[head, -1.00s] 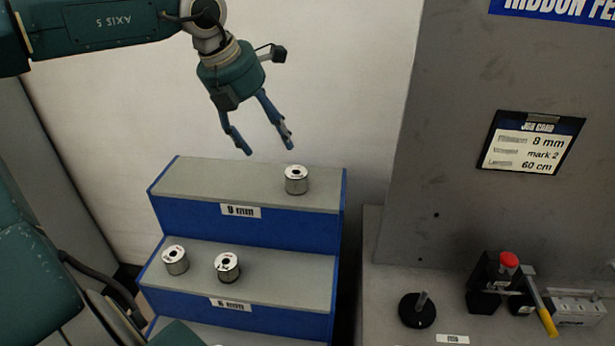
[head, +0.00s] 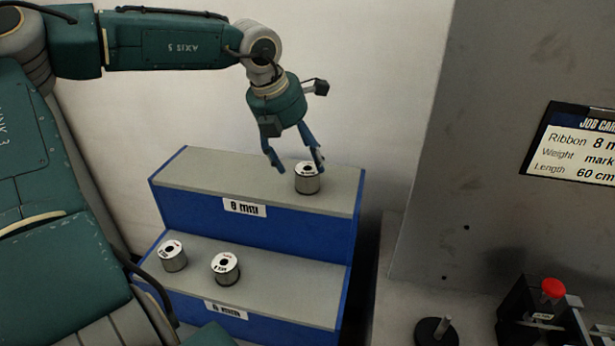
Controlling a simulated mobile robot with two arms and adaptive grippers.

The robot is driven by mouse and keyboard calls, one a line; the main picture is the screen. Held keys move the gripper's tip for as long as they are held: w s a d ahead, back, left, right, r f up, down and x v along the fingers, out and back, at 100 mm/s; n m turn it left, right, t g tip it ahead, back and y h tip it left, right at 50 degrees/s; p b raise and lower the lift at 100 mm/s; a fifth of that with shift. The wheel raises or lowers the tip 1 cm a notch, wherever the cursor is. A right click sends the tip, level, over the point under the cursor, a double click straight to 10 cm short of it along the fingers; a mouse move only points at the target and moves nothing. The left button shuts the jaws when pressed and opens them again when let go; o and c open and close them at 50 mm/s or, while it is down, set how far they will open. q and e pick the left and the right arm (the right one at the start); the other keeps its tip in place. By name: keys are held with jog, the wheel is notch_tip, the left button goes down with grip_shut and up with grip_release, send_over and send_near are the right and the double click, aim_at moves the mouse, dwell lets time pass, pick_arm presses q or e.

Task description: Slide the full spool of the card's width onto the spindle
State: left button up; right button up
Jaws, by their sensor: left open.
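The job card (head: 577,152) on the grey panel reads ribbon 8 mm, cut off at the right edge. One spool (head: 307,180) stands upright on the top step, whose label (head: 245,208) appears to read 8 mm. My left gripper (head: 296,168) is open and points down at this spool, one finger to its left and one overlapping its upper right; I cannot tell whether they touch. Two more spools (head: 173,256) (head: 225,268) stand on the lower step. A black round base with a short upright pin (head: 437,329), apparently the spindle, is partly cut off at the bottom. My right gripper is not in view.
The blue stepped rack (head: 270,237) with grey treads stands against a pale wall. To its right is a grey bench (head: 400,300) with a black device with a red knob (head: 549,292). The rest of the top step is clear.

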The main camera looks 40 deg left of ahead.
aim_at(308, 169)
pick_arm(q)
jog(key=p+x, duration=0.2)
jog(key=x, duration=0.3)
jog(key=shift+d+f, duration=0.1)
jog(key=shift+w+f, duration=0.1)
jog(key=shift+f, duration=0.2)
jog(key=shift+c, duration=0.5)
jog(key=c, duration=1.3)
jog(key=shift+r, duration=0.1)
jog(key=shift+c, duration=0.4)
jog(key=shift+r, duration=0.1)
